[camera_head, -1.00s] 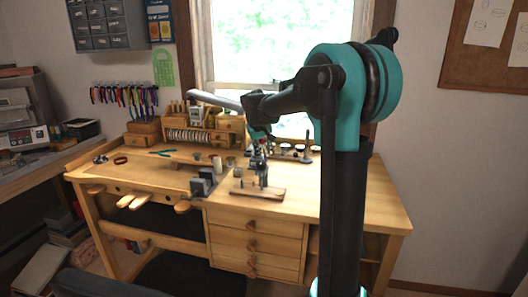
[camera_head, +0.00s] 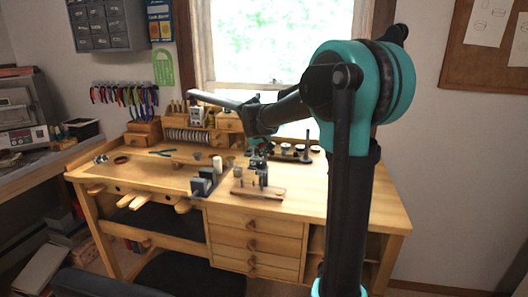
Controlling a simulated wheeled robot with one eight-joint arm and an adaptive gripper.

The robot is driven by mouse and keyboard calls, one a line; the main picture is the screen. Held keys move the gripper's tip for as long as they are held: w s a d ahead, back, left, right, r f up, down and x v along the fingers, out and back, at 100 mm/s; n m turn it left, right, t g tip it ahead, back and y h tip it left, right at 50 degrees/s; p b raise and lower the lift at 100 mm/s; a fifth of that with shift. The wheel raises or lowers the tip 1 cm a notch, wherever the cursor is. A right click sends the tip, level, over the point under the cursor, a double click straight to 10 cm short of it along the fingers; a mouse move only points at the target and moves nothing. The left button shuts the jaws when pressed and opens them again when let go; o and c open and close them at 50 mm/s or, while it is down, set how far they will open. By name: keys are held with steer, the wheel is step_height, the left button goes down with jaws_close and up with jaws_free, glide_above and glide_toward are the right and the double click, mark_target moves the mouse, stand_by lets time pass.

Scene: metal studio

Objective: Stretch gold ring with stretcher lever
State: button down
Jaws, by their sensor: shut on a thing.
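The ring stretcher stands on a wooden base (camera_head: 258,191) near the front middle of the bench. It has a grey metal post and small upright pegs. My gripper (camera_head: 257,162) is at the top of the stretcher, below the teal end of my arm. It is small and dark here, and shut on what appears to be the stretcher lever. The lever itself is hard to make out behind the gripper. I cannot make out the gold ring.
A grey metal block tool (camera_head: 203,184) stands just left of the stretcher, with a white cylinder (camera_head: 217,164) behind it. A tool rack with a tall post (camera_head: 308,146) stands at the back right. The bench's right side is clear.

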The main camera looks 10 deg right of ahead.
steer(key=shift+s+a+f+t+h, duration=0.15)
steer(key=shift+s+f+t+h, duration=0.2)
steer(key=shift+t, duration=0.45)
steer(key=c, duration=1.7)
jaws_free()
steer(key=shift+r, duration=0.1)
steer(key=v, duration=1.2)
steer(key=shift+c, duration=0.2)
